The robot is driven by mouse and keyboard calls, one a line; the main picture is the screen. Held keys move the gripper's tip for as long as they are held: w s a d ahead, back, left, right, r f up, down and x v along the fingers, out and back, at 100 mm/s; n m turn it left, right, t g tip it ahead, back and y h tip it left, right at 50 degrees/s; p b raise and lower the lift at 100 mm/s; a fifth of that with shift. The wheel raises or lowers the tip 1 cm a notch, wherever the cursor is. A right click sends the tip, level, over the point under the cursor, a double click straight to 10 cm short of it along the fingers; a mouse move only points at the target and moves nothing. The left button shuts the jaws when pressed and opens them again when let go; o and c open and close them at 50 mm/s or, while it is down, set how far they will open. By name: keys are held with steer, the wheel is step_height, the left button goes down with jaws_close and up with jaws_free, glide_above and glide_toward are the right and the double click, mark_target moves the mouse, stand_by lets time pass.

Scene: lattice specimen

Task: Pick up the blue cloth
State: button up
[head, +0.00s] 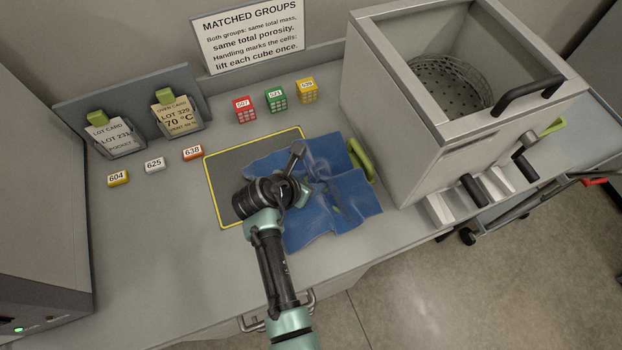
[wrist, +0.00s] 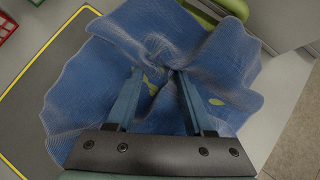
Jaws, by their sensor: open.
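The blue cloth (head: 335,190) lies rumpled on the bench, partly over the grey mat (head: 228,180) with a yellow border. In the wrist view the cloth (wrist: 90,85) fills most of the picture, with raised folds and a few small green patches showing in it. My gripper (head: 297,150) is over the cloth. In the wrist view its two fingers (wrist: 158,75) are apart, with cloth visible between and around them. I cannot tell whether the fingertips touch the cloth. My arm hides part of the cloth and mat in the head view.
A green handle-like object (head: 361,160) lies against the cloth's right edge. A large metal box (head: 400,130) with an open top and a basket inside stands to the right. Red (head: 243,109), green (head: 276,99) and yellow (head: 307,91) cubes stand behind the mat. Numbered tags and card holders are at left.

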jaws_close()
steer(key=shift+f, duration=0.1)
stand_by(0.4)
step_height(320, 180, up, 21)
steer(key=p, duration=2.1)
